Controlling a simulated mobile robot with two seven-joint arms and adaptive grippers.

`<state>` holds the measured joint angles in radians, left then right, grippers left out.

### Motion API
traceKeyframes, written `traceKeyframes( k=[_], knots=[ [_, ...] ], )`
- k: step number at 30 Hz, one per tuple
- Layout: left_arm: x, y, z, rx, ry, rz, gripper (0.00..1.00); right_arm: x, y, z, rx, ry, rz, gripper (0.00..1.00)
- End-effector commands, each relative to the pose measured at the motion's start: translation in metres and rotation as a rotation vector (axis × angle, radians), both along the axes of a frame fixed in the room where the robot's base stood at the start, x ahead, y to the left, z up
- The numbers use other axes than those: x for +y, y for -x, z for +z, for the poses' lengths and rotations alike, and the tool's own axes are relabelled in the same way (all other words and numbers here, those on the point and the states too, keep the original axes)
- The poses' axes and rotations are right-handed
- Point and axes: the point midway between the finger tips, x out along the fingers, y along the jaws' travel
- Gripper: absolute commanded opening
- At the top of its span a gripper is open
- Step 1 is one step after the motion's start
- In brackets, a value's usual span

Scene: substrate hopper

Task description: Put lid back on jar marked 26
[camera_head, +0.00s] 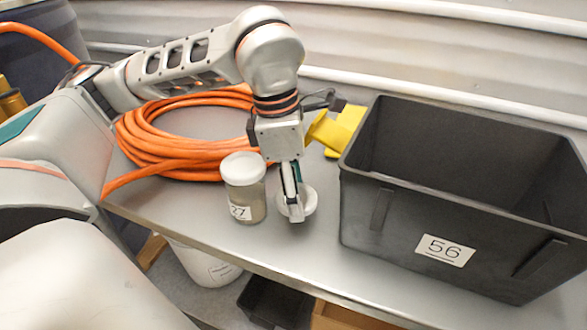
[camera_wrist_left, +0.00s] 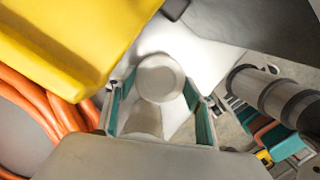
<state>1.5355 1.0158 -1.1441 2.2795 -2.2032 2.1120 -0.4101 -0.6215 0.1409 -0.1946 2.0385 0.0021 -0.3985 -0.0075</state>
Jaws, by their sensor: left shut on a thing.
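My left gripper (camera_head: 293,213) points down just above or at the grey table, to the right of a jar. It is shut on a white round lid (camera_head: 310,201), partly hidden behind the fingers. In the left wrist view the pale disc of the lid (camera_wrist_left: 160,78) shows between the teal-padded fingers (camera_wrist_left: 158,115). The jar (camera_head: 246,205), clear with beige contents, stands upright with a white lid (camera_head: 243,167) on it; its partly turned label appears to read 27. I cannot make out a jar marked 26. My right gripper is not in view.
A black bin (camera_head: 400,215) labelled 56 fills the table's right side. A coil of orange hose (camera_head: 150,140) lies behind the jar, and a yellow object (camera_head: 335,130) sits beside the bin. A white bucket (camera_head: 205,265) stands below the table's front edge.

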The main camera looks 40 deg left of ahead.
Motion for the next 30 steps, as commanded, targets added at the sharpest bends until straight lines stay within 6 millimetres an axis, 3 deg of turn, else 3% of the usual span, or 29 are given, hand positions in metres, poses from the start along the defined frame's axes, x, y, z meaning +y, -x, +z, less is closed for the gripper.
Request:
traceKeyframes(
  k=[6, 13, 30],
  knots=[
    [-0.028, 0.035, 0.0, -0.003, 0.001, -0.006, 0.42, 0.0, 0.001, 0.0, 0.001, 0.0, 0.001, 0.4],
    [-0.047, 0.06, 0.0, -0.002, 0.001, -0.004, 0.42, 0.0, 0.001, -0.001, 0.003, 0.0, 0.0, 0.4],
    [-0.052, 0.067, 0.0, -0.001, 0.0, 0.001, 0.42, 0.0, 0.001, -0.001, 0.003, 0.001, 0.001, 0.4]
  ],
)
